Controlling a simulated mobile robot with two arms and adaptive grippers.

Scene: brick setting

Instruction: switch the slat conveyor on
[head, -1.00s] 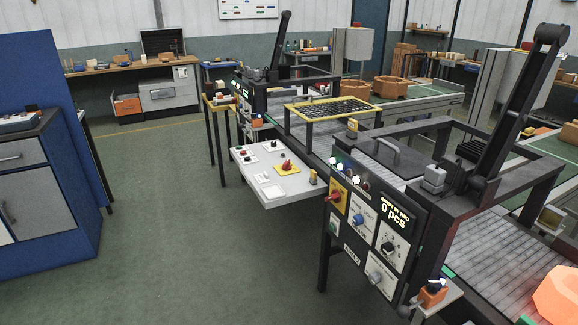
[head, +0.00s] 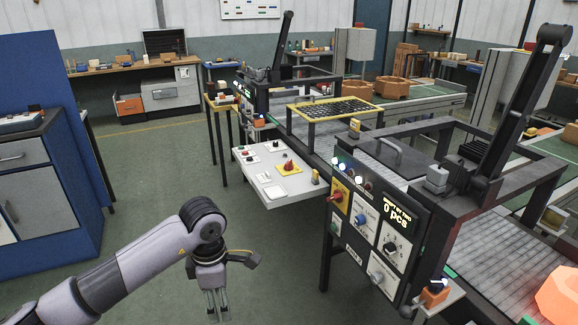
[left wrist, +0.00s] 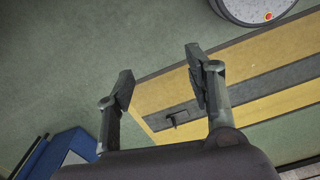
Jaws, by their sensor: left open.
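The slat conveyor (head: 480,262) runs at the right, its grey slatted belt passing under a dark frame. On its near side is a black control panel (head: 372,232) with a lit display reading 0 PCS. The panel carries a red switch on a yellow plate (head: 338,196), a blue knob (head: 361,219), a black knob (head: 390,247) and a grey knob (head: 377,278). My left gripper (head: 218,314) hangs open and empty, fingers down, left of the panel and well apart from it. Its open fingers also show in the left wrist view (left wrist: 160,78). My right gripper is out of view.
A light shelf (head: 290,191) with a red knob on a yellow plate (head: 289,167) and several buttons juts out left of the panel. An orange and black piece (head: 434,292) sits below the panel's right end. A blue cabinet (head: 60,120) stands at left; green floor between is clear.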

